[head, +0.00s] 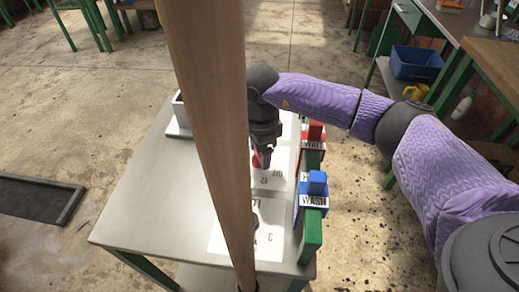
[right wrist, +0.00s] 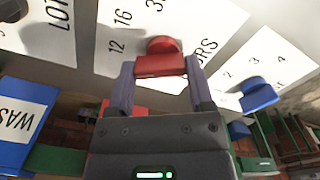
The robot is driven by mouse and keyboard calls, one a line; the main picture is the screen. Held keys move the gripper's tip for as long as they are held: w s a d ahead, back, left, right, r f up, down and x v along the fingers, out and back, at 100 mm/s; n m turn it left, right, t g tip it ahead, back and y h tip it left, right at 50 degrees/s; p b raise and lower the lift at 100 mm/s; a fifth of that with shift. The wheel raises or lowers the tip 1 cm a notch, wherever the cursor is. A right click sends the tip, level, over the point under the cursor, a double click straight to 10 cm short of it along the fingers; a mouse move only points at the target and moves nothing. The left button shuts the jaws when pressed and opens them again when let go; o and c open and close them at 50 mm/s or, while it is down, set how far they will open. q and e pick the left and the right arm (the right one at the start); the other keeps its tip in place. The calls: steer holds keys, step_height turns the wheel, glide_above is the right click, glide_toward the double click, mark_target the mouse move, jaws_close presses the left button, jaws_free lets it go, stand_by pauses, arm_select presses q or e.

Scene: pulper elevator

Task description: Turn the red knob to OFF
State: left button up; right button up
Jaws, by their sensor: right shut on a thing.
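The red knob (right wrist: 160,62) sits on a white card (right wrist: 120,30) printed with numbers such as 12 and 16 in the right wrist view. My right gripper (right wrist: 161,82) has its two fingers on either side of the knob's red grip bar and is shut on it. In the head view the right gripper (head: 263,150) points down at the red knob (head: 258,160), which is mostly hidden by the gripper. The lettering near it is upside down and only partly legible. Which mark the knob points to cannot be told. My left gripper is not in view.
A wooden post (head: 208,110) hides part of the metal table (head: 150,205). A red WAIT block (head: 313,142) and a blue WASH block (head: 313,195) stand on the green rail (head: 310,240) at the table's right edge. A blue knob (right wrist: 257,93) sits on another card.

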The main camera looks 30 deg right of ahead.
steer(key=n, duration=0.5)
steer(key=shift+n+b, duration=0.3)
stand_by(0.4)
steer(key=o, duration=1.2)
steer(key=shift+o, duration=0.2)
steer(key=shift+r, duration=0.1)
step_height(320, 180, up, 10)
steer(key=p, duration=0.3)
steer(key=shift+p, duration=0.4)
steer(key=shift+f, duration=0.2)
